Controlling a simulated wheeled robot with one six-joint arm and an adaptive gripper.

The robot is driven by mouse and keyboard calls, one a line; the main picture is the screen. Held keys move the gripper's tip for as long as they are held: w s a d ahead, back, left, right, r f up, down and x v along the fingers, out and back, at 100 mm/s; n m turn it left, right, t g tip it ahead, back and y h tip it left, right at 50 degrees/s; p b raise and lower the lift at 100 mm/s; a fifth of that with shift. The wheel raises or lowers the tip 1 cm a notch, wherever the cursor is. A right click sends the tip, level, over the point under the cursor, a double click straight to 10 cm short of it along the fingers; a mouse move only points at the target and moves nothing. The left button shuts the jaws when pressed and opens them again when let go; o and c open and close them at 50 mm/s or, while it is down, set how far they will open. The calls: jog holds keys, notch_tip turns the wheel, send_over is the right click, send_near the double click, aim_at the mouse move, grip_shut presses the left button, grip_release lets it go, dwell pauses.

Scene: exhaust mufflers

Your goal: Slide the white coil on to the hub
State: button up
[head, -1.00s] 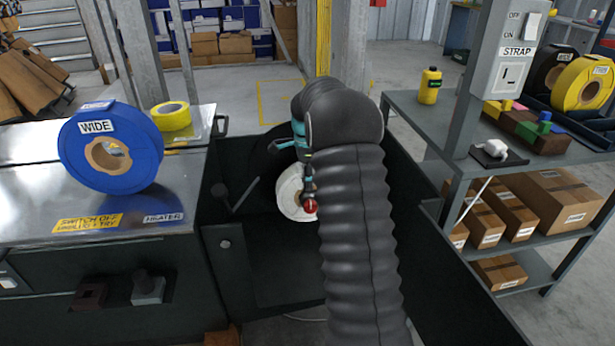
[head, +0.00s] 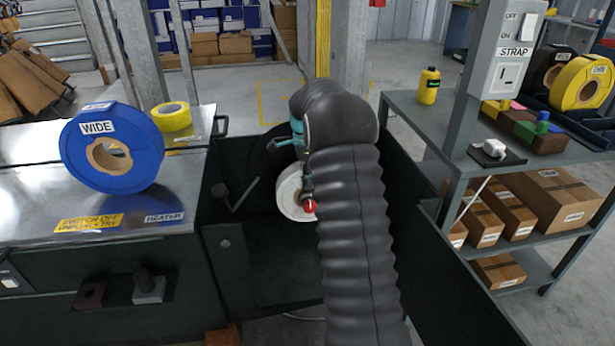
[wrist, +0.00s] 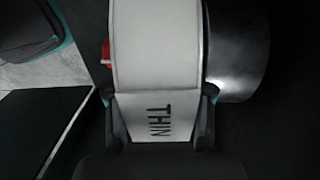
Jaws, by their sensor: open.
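The white coil (head: 289,192) stands upright against a dark round disc (head: 268,180) inside the dark machine recess, partly hidden by my arm. In the wrist view the coil (wrist: 158,45) fills the middle, with its THIN label tab between my fingers. My gripper (wrist: 160,98) is open, one finger on each side of the tab; whether either touches is too dark to tell. The disc (wrist: 238,60) is right of the coil there, and a red knob (wrist: 106,52) is left of it. The red knob (head: 311,207) also shows in the head view. The hub's shaft is hidden.
A blue WIDE coil (head: 112,148) and a yellow tape roll (head: 171,116) stand on the metal bench at left. A lever (head: 245,195) sits left of the coil. A dark side wall (head: 460,262) bounds the recess at right, beside a shelf with a yellow bottle (head: 429,86).

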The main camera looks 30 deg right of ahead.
jog(key=shift+t, duration=0.3)
jog(key=r, duration=1.1)
jog(key=shift+w+d, duration=0.15)
jog(key=shift+w, duration=0.25)
jog(key=shift+s+r, duration=0.15)
jog(key=shift+r, duration=0.3)
